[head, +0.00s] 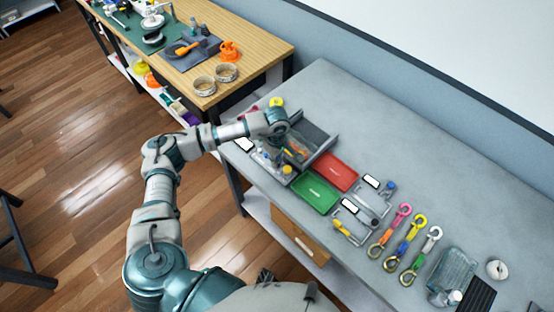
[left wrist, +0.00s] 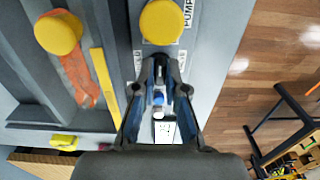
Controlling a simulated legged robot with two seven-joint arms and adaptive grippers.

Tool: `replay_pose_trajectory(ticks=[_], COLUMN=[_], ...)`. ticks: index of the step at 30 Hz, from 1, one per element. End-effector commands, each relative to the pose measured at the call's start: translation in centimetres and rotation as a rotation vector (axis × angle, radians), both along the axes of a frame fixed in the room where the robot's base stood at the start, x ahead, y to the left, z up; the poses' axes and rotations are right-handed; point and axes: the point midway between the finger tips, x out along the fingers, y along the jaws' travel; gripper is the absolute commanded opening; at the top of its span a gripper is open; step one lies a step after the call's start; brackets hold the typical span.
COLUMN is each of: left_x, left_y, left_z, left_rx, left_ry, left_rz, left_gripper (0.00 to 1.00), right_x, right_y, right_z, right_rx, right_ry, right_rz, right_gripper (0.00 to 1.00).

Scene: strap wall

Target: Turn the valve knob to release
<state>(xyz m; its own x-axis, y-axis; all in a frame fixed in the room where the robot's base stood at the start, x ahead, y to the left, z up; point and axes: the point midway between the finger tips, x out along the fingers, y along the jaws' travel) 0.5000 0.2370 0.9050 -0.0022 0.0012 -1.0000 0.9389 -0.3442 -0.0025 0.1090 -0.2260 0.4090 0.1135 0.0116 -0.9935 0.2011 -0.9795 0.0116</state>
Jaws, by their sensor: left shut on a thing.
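The valve knob is mostly hidden between my left fingertips. The left wrist view shows my left gripper (left wrist: 160,65) closed at the knob's place, with small printed labels on either side. A round yellow cap (left wrist: 160,22) marked PUMP sits just beyond the fingertips, apart from them. In the head view my left gripper (head: 284,145) is over the grey device (head: 322,148) on the bench. The knob itself cannot be made out there. My right gripper does not show.
A second yellow cap (left wrist: 58,33) lies beside an orange strip. Near the device are a red tray (head: 335,171), a green tray (head: 315,193) and several coloured straps with rings (head: 404,243). A wooden table (head: 255,45) stands behind left.

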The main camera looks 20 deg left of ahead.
Motion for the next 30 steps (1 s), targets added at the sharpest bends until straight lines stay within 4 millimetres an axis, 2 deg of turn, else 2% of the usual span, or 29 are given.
replay_pose_trajectory(ticks=[1, 3, 5, 13, 17, 30], left_x=[0.2, 0.2, 0.2, 0.1, 0.1, 0.3], left_y=[0.2, 0.2, 0.2, 0.1, 0.0, 0.2], left_z=[0.1, 0.2, 0.1, 0.1, 1.0, 9.9], left_rx=[0.003, 0.003, 0.002, 0.001, 0.001, 0.0], left_ry=[-0.006, -0.007, -0.006, -0.004, -0.004, -0.006], left_rz=[0.003, 0.003, 0.003, 0.001, 0.001, 0.002], left_gripper=[0.0, 0.24, 0.36, 0.36, 0.36, 0.36], right_x=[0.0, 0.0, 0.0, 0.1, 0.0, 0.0], right_y=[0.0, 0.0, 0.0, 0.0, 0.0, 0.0], right_z=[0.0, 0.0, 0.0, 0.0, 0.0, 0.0], right_rx=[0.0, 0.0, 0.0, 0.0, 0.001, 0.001], right_ry=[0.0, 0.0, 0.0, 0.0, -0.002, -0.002], right_rz=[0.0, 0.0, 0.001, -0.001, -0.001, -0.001], right_gripper=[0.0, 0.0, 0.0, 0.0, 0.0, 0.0])
